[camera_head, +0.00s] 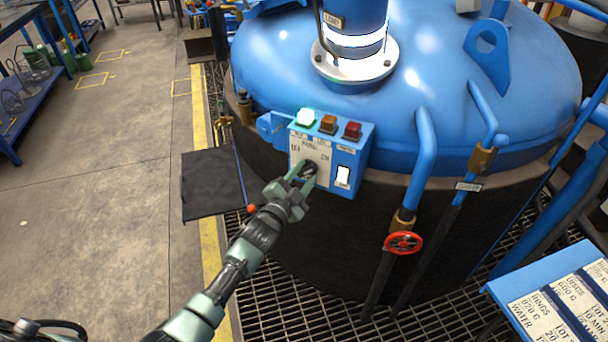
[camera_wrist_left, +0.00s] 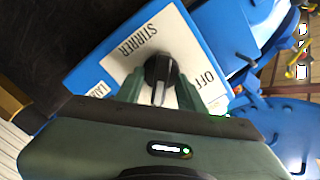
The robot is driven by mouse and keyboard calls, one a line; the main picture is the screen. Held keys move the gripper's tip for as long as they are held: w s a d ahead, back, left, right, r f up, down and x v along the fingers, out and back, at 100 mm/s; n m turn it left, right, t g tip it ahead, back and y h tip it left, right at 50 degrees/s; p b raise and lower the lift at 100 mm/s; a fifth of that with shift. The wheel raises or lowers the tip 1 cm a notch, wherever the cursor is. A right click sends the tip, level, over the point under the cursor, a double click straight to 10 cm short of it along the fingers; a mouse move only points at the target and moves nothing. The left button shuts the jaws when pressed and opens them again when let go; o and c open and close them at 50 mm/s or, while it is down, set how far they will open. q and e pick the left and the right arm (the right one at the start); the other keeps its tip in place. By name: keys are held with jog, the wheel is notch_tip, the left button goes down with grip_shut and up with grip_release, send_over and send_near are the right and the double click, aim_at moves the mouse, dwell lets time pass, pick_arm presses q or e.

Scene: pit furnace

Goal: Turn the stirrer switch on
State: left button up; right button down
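The stirrer switch is a black rotary knob (camera_head: 309,168) on the white front plate of a blue control box (camera_head: 360,150). In the left wrist view the knob (camera_wrist_left: 158,70) carries a pale line, and the plate reads STIRRER and OFF. Which position the line marks is not clear. My left gripper (camera_head: 302,176) is at the knob. In the left wrist view its two fingers (camera_wrist_left: 160,88) stand apart, one on each side of the knob, with small gaps showing. Contact is not visible. My right gripper is not in view.
A white rocker (camera_head: 343,176) is right of the knob. The blue furnace lid (camera_head: 440,70) is behind. A red valve wheel (camera_head: 403,243) is lower right.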

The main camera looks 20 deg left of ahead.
pick_arm(q)
jog(key=s+a, duration=0.1)
jog(key=s, duration=0.6)
jog(key=shift+s+a+b, duration=0.2)
jog(key=shift+s+b, duration=0.1)
jog(key=shift+s, duration=0.05)
jog(key=s+a+f+n+g+y, duration=0.1)
jog(key=s+f+n+g, duration=0.15)
jog(key=s+f, duration=0.65)
jog(key=s+a+f+n+g+y, duration=0.1)
jog(key=s+f+g, duration=0.2)
jog(key=f, duration=1.1)
jog(key=s+a+f+n+g, duration=0.1)
jog(key=s+f+n+g, duration=0.15)
jog(key=s+f, duration=0.7)
jog(key=s+f+n+g, duration=0.1)
jog(key=s+f+g, duration=0.2)
jog(key=s+f, duration=0.3)
jog(key=s+f+n+g, duration=0.1)
jog(key=s+f+g, duration=0.2)
jog(key=s, duration=1.1)
jog(key=s+f+g+y, duration=0.1)
jog(key=s+f+g, duration=0.1)
jog(key=s+f, duration=0.6)
jog(key=s, duration=0.2)
jog(key=shift+s+f+n+g, duration=0.3)
jog(key=shift+s+n+g, duration=0.1)
jog(key=shift+d, duration=0.1)
